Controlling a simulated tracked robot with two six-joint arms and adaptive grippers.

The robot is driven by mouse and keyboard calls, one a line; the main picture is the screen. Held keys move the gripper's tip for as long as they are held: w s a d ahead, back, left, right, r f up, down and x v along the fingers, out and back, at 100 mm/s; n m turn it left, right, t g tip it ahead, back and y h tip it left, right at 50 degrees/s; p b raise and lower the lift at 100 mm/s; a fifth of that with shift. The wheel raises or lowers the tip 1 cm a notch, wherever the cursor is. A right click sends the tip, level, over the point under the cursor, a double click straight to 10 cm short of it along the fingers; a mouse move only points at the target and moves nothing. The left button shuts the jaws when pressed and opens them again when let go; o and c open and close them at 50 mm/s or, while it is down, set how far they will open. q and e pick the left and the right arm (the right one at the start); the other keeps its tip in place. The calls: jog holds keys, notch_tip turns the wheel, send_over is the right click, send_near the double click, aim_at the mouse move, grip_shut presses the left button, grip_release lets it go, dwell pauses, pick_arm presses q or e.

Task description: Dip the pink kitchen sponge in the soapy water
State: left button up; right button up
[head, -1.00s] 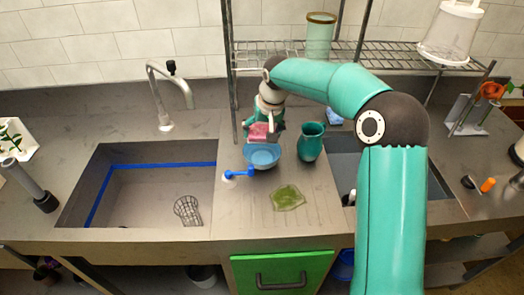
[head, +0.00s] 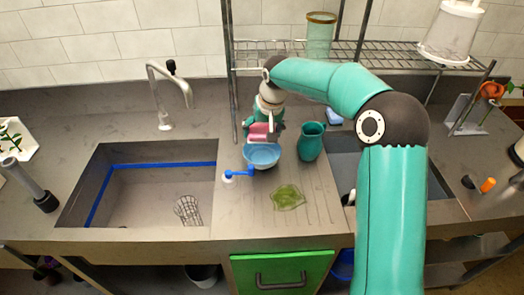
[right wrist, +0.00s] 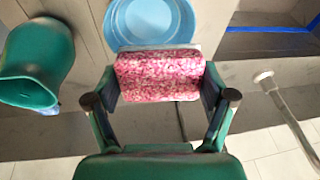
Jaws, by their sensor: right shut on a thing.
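My right gripper (head: 262,128) is shut on the pink sponge (head: 259,133) and holds it above the far rim of the blue bowl (head: 262,155). In the right wrist view the speckled pink sponge (right wrist: 158,75) sits between both fingers of the gripper (right wrist: 160,95). The blue bowl (right wrist: 150,18) lies beyond the sponge in that view, partly covered by it. I cannot make out the soapy water in the bowl. My left gripper is not in view.
A green pitcher (head: 310,142) stands just right of the bowl. A blue-handled tool (head: 238,173) is at the bowl's left, and a green cloth-like patch (head: 287,197) lies in front. Sinks lie left (head: 150,195) and right. A wire shelf (head: 400,56) stands behind.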

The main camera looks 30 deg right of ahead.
aim_at(261, 127)
jog(key=shift+r, duration=0.1)
dwell(0.5)
jog(key=shift+r+p, duration=1.7)
jog(key=shift+r, duration=0.3)
jog(key=shift+f, duration=0.15)
